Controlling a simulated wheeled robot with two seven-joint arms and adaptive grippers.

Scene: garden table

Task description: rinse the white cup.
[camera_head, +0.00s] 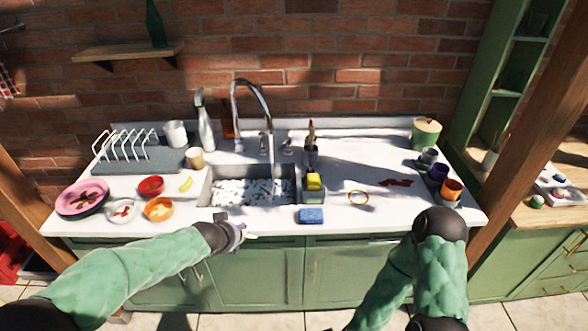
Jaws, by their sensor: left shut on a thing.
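A white cup-like vessel (175,134) stands upright at the back left of the counter, beside the dish rack. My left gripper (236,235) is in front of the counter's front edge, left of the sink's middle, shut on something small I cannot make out. My right gripper is out of view.
Bowls, including a red one (151,187) and an orange one (158,209), and pink plates (83,196) crowd the left. A blue sponge (311,216) lies at the front edge. The counter right of the sink is mostly clear.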

